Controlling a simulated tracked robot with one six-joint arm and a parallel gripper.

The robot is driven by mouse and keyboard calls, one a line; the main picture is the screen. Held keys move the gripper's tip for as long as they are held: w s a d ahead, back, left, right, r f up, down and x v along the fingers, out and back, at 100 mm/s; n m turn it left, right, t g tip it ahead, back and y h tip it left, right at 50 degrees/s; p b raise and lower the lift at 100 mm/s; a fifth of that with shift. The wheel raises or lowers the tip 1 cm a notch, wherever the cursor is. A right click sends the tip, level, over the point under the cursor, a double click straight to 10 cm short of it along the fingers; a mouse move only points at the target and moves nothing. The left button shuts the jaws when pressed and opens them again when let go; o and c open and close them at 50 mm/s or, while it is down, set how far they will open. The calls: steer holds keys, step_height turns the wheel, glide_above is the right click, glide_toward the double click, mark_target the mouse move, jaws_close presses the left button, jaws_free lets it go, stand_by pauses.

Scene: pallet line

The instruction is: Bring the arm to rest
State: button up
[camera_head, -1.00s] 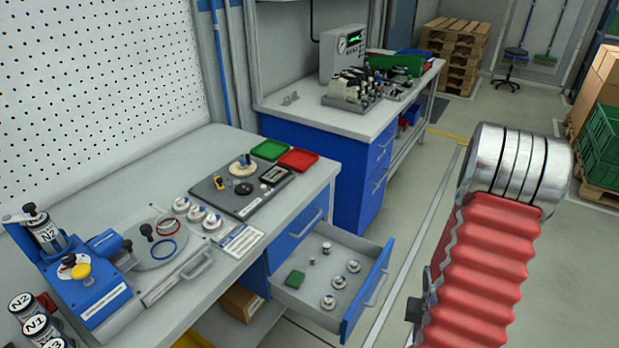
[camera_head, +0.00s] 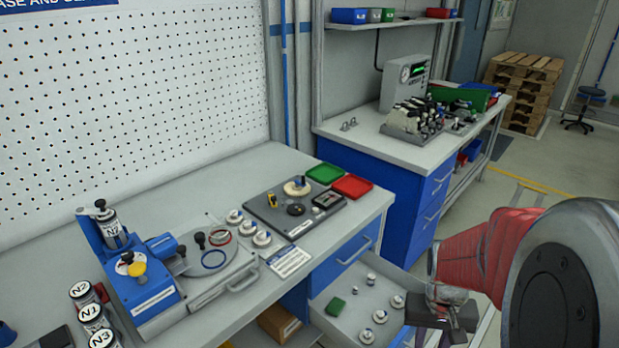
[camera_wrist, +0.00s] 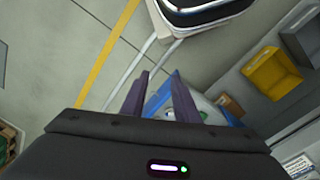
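My arm is at the right of the head view, with a red ribbed sleeve and a large grey joint close to the camera. My gripper shows in the wrist view (camera_wrist: 159,84) with its two dark fingers apart and nothing between them. In the head view its dark body (camera_head: 450,312) hangs beside the open drawer (camera_head: 337,335), partly in front of the drawer's right side. I cannot tell from this view whether it touches the drawer.
The drawer holds a green block (camera_head: 336,306) and several small metal pieces. The grey workbench (camera_head: 240,190) carries a blue fixture (camera_head: 150,300), a dark plate (camera_head: 270,212), a green tray (camera_head: 325,173) and a red tray (camera_head: 352,186). A yellow bin (camera_wrist: 272,72) shows in the wrist view.

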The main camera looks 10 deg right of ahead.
steer(key=a+r+n+t, duration=0.5)
steer(key=a+r+t, duration=0.1)
steer(key=a+r, duration=1.2)
steer(key=shift+w+a+r+y, duration=0.2)
steer(key=shift+a+y, duration=0.15)
steer(key=shift+y, duration=0.05)
